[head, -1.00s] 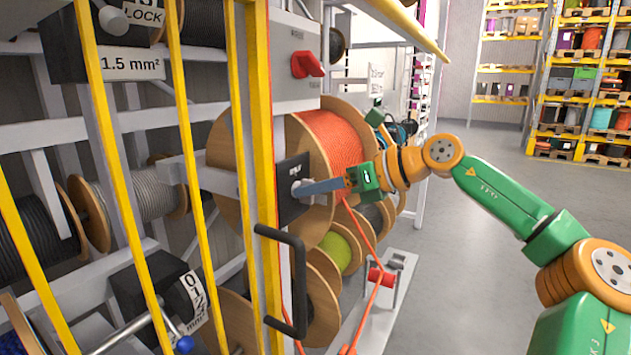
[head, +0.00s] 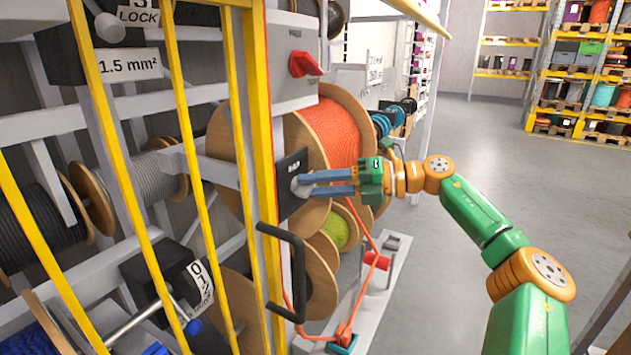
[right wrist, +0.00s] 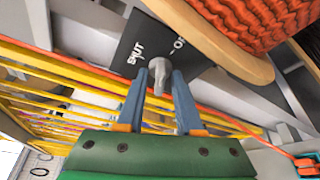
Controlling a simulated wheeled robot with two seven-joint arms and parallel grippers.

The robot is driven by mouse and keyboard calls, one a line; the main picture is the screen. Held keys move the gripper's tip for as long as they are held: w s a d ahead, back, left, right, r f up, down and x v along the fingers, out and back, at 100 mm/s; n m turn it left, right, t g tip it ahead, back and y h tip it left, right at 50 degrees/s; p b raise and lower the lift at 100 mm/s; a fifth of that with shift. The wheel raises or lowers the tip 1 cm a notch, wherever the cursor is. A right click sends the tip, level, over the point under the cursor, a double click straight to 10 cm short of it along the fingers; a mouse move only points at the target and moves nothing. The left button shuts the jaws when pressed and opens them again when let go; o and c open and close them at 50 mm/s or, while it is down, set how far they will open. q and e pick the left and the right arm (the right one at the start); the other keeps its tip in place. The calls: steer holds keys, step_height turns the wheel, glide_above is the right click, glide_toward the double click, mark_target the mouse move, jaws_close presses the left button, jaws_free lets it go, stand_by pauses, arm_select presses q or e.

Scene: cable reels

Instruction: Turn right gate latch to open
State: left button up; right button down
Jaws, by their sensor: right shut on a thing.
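The gate latch is a small grey knob (head: 300,187) on a black plate (head: 291,170) at the yellow gate post. In the right wrist view the knob (right wrist: 158,72) sits between the blue fingertips, in front of the black plate with the word SHUT and a partly hidden second word starting with O. My right gripper (head: 309,184) is shut on the knob, its two fingers one above the other in the head view. My left gripper is not in view.
A black pull handle (head: 285,272) stands out from the gate below the latch. A large wooden reel of orange cable (head: 341,135) is just behind the plate. A red rotary switch (head: 305,64) is above. Open floor (head: 440,130) lies to the right.

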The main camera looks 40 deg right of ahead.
steer(key=shift+d+f+m+t+y+b, duration=0.1)
steer(key=shift+m+t+y+b, duration=0.3)
steer(key=shift+m, duration=0.65)
steer(key=shift+f+m+t+y+b, duration=0.1)
steer(key=shift+m+t+y+b, duration=0.25)
steer(key=shift+m, duration=0.7)
steer(key=shift+r, duration=0.1)
steer(key=c, duration=0.9)
jaws_free()
